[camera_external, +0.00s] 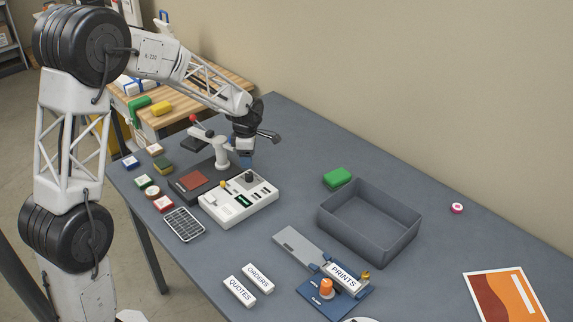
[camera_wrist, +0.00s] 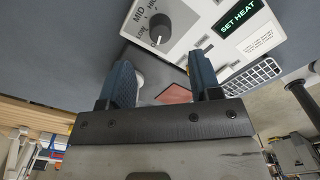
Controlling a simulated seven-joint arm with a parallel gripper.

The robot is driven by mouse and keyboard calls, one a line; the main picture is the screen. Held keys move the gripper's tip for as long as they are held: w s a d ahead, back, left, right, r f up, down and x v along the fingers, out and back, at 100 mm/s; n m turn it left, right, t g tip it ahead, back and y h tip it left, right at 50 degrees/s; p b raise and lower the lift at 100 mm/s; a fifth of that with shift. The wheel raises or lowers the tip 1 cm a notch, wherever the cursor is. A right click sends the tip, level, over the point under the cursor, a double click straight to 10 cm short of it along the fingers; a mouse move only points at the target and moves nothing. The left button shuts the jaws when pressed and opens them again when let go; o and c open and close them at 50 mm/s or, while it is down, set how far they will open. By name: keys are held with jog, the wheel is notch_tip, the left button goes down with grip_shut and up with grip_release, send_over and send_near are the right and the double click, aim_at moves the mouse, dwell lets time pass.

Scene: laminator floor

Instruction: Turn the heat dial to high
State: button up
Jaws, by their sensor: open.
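The heat dial (camera_wrist: 160,28) is a dark round knob on the white panel of the laminator (camera_external: 238,205). In the wrist view, MID and part of another label show beside it, and a pale mark shows at its lower edge. I cannot tell its setting for certain. A lit green SET HEAT display (camera_wrist: 238,16) is to its right. The dial also shows in the external view (camera_external: 249,176). My gripper (camera_wrist: 161,72) is open and empty, its two blue fingers apart. In the external view my gripper (camera_external: 246,154) is above and just behind the dial.
A lever arm with a red knob (camera_external: 193,118) stands left of my gripper. A grey bin (camera_external: 368,222) and green block (camera_external: 338,178) are to the right. Stamp-like blocks (camera_external: 153,149) and a wire rack (camera_external: 184,224) lie left. The back right tabletop is mostly free.

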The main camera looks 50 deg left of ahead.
aim_at(249, 174)
jog(key=shift+f, duration=0.1)
jog(key=shift+f, duration=3.8)
jog(key=c, duration=0.9)
jog(key=shift+c, duration=0.2)
